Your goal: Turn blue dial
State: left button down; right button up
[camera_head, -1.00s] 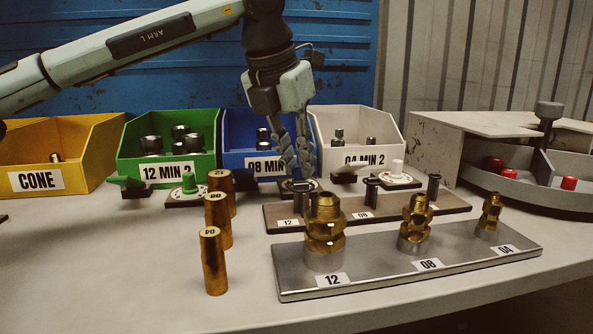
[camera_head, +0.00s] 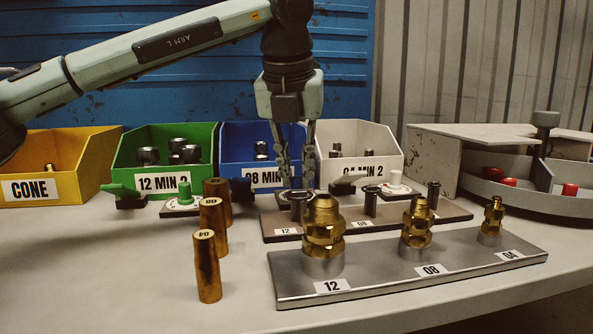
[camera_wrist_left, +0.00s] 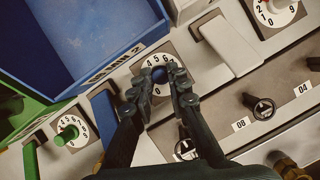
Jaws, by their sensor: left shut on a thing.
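The blue dial (camera_wrist_left: 159,75) shows in the left wrist view as a small round knob on a white numbered plate, in front of the blue bin (camera_wrist_left: 62,72). My left gripper (camera_wrist_left: 157,88) points down at it, with one finger on each side, shut on the knob. In the head view my left gripper (camera_head: 297,168) is upright in front of the blue bin (camera_head: 240,150). There the dial is hidden behind the fingers and a dark pin. My right gripper is in neither view.
A green dial (camera_head: 185,192) and a white dial (camera_head: 394,180) stand to either side. A dark rack with pins (camera_head: 340,221) and a metal plate with brass fittings (camera_head: 385,272) lie in front. Several copper-coloured cylinders (camera_head: 207,268) stand at left.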

pick_arm(q)
jog(key=c, duration=1.5)
grip_release()
jog(key=shift+o, duration=0.2)
jog(key=shift+r, duration=0.1)
jog(key=v, duration=1.2)
